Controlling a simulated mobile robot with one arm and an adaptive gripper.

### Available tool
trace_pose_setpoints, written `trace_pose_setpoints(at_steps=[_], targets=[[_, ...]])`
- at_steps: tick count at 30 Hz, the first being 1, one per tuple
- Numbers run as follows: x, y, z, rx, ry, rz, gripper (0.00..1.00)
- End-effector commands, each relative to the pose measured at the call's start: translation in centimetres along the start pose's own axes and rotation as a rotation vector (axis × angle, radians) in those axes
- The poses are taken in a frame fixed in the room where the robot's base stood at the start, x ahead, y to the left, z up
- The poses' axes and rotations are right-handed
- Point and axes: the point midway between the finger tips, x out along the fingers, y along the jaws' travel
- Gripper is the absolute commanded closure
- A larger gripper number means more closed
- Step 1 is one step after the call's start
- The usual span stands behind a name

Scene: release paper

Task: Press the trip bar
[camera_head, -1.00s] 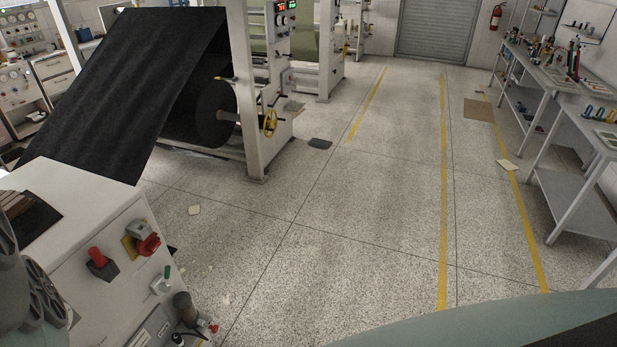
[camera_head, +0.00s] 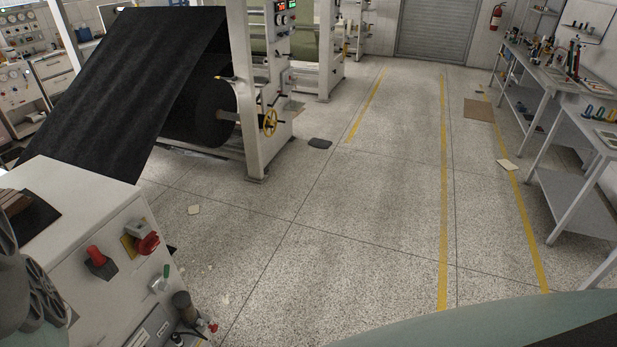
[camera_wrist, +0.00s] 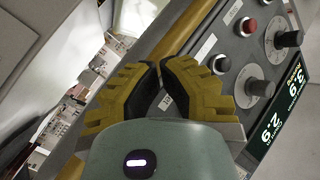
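My gripper (camera_wrist: 159,66) shows in the wrist view with yellow ribbed fingers and black pads. Its fingertips are together or nearly so, with nothing seen between them. A tan-yellow bar or edge strip (camera_wrist: 188,26) runs diagonally just beyond the fingertips, along the side of a dark control panel (camera_wrist: 240,45). I cannot tell for sure that this strip is the trip bar, or whether the fingertips touch it. No other thing is clearly the trip bar. My gripper cannot be made out in the head view.
The panel carries a red button (camera_wrist: 248,26), a dark button (camera_wrist: 220,64), knobs (camera_wrist: 289,39) and a numeric display (camera_wrist: 281,112). In the head view, a white cabinet (camera_head: 95,215) with red controls stands at lower left, near a black sheet roll (camera_head: 205,112). The middle floor (camera_head: 370,220) is clear.

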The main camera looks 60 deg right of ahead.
Motion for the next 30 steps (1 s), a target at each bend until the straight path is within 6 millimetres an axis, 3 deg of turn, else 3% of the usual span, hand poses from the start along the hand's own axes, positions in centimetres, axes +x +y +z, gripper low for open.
trace_pose_setpoints(at_steps=[30], targets=[[0.95, 0.72, -0.65, 0.0, 0.003, 0.004, 1.0]])
